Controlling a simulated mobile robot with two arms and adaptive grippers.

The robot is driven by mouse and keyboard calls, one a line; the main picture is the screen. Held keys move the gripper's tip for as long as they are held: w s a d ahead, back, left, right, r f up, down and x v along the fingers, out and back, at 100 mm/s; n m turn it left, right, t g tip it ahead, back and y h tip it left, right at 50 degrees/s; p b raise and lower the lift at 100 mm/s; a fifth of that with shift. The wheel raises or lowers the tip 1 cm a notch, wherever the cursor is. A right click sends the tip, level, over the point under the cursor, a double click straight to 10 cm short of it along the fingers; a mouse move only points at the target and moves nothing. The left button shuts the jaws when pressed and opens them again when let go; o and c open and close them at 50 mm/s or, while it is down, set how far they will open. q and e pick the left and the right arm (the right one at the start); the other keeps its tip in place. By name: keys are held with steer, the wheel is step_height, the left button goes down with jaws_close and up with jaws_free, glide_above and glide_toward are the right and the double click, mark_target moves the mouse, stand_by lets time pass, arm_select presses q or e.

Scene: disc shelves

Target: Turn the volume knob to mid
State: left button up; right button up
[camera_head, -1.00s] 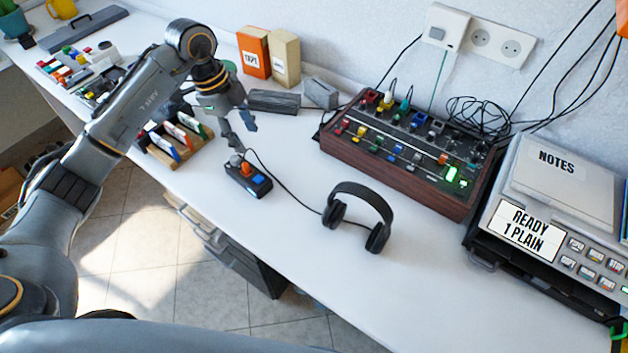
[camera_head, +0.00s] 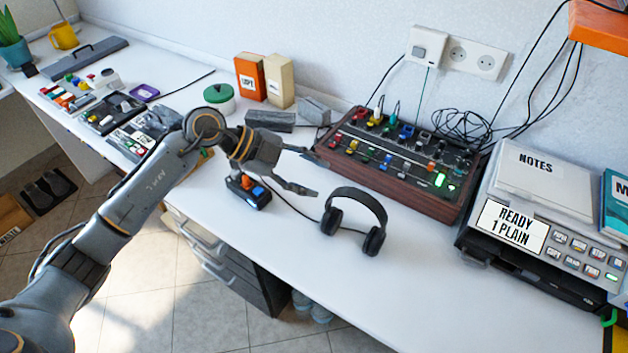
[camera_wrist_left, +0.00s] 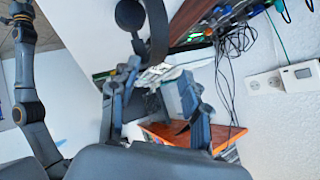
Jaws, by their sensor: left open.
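A small black control box (camera_head: 249,196) with an orange knob (camera_head: 247,183) and blue buttons sits on the white desk; a cable runs from it to the black headphones (camera_head: 357,213). The wood-sided mixer (camera_head: 383,188) with many coloured knobs and sliders stands at the back. No volume label is readable. My left gripper (camera_head: 315,177) is open and empty, pointing right, above the desk between the control box and the mixer. Its spread fingers (camera_wrist_left: 155,104) also show in the left wrist view, with nothing between them. My right gripper is not seen.
A printer-like machine (camera_head: 545,243) with a notes lid is at the right. The front right of the desk is clear.

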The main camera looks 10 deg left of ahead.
arm_select(q)
steer(key=shift+s+d+r+h, duration=0.35)
steer(key=shift+d+r+h, duration=0.1)
steer(key=shift+d, duration=0.25)
